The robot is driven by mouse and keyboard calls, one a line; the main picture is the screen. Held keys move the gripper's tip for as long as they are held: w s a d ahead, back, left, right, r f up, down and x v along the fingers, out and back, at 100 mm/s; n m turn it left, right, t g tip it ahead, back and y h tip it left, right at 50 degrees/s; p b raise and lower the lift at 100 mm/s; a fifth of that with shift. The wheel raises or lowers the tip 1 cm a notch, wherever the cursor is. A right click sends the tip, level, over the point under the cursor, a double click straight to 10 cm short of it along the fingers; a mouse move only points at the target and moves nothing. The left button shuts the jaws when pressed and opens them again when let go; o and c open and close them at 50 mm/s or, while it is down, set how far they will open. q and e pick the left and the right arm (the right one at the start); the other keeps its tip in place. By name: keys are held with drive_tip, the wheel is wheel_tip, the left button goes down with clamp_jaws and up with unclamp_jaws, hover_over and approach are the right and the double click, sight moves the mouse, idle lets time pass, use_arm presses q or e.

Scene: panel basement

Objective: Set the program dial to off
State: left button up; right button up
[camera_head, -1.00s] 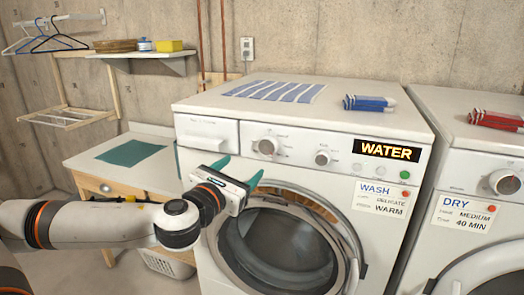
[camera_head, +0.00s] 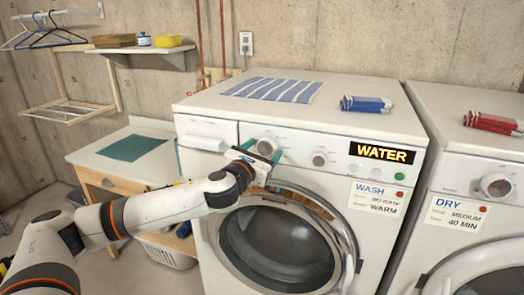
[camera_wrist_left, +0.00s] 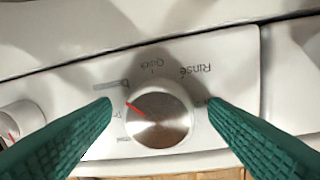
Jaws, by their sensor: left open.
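The program dial (camera_head: 266,146) is a round silver knob on the front panel of the white washing machine (camera_head: 225,132). In the left wrist view the dial (camera_wrist_left: 160,116) carries a red pointer line toward its upper left. "Rinse" and "Quick" are readable above it; other labels are small or partly covered, and I cannot read "off". My left gripper (camera_head: 260,155) is open at the panel. In the wrist view its green fingers (camera_wrist_left: 160,108) stand on either side of the dial, with gaps showing at their tips. My right gripper is in neither view.
A second knob (camera_head: 319,158) sits right of the dial, beside a lit "WATER" display (camera_head: 382,153) and a green button (camera_head: 399,177). The round door (camera_head: 280,245) lies below the panel. A dryer (camera_head: 465,170) stands close on the right.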

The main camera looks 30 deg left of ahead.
use_arm(q)
drive_tip(key=shift+c, duration=0.3)
drive_tip(key=c, duration=0.9)
drive_tip(key=shift+n, duration=0.3)
